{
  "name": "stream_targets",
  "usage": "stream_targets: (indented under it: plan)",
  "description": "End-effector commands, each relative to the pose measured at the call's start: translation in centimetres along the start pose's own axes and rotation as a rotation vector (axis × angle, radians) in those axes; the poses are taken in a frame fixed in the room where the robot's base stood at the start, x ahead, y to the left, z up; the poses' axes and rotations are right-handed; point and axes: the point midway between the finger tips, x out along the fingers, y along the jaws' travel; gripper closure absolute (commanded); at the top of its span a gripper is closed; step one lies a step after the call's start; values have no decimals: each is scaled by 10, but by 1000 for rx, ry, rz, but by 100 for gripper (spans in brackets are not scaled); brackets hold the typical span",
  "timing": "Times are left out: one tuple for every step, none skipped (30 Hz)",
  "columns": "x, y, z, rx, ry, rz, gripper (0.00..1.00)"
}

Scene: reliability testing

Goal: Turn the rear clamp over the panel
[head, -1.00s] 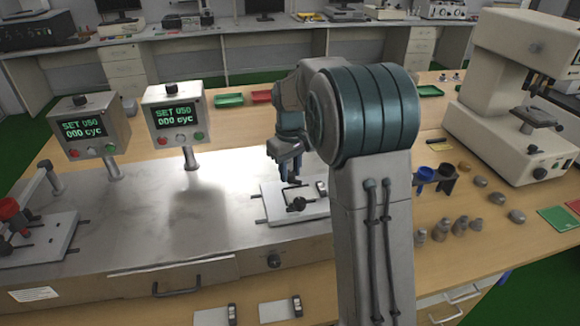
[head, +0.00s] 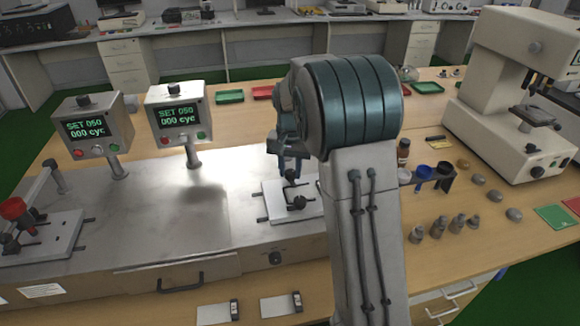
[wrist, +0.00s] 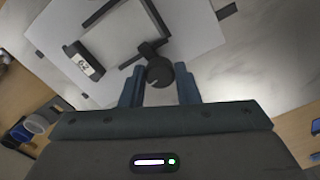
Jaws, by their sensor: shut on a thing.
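My gripper (head: 290,172) is over the rear side of the white plate (head: 268,213). The rear clamp's black knob (wrist: 160,73) lies between my two blue fingers in the wrist view, and the fingers are shut on it. The rear clamp (head: 292,176) is partly hidden by my fingers in the head view. Its dark arm reaches up and left in the wrist view, by the edge of the pale panel (wrist: 115,38). My arm hides the plate's right part in the head view.
A black block marked 02 (wrist: 84,61) sits at the panel's edge. Two counter boxes (head: 178,118) reading 000 cyc stand at the left. Another fixture with a red knob (head: 14,208) is at far left. Weights and a microscope (head: 520,100) are at right.

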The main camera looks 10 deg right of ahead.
Motion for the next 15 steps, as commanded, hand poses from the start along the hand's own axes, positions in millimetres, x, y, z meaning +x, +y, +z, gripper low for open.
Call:
stream_targets:
  plan:
    - [-2,0,-1,24,4,-2,94]
    - [-2,0,-1,39,5,-2,94]
    - [-2,-1,-1,57,5,-2,94]
    - [-2,-1,-1,69,5,-3,94]
    - [-2,-1,-1,80,5,-3,94]
    - [-2,-1,-1,93,5,-3,94]
    - [-2,-1,-1,101,5,-3,94]
    - [-2,-1,-1,109,5,-3,94]
    - [-2,-1,-1,118,5,-3,94]
    - [-2,-1,-1,123,5,-3,94]
    - [-2,-1,-1,127,5,-3,94]
    - [-2,-1,-1,132,5,-3,94]
    - [-2,-1,-1,135,5,-3,94]
    - [-2,-1,-1,137,5,-3,94]
    - [-2,-1,-1,140,5,-3,94]
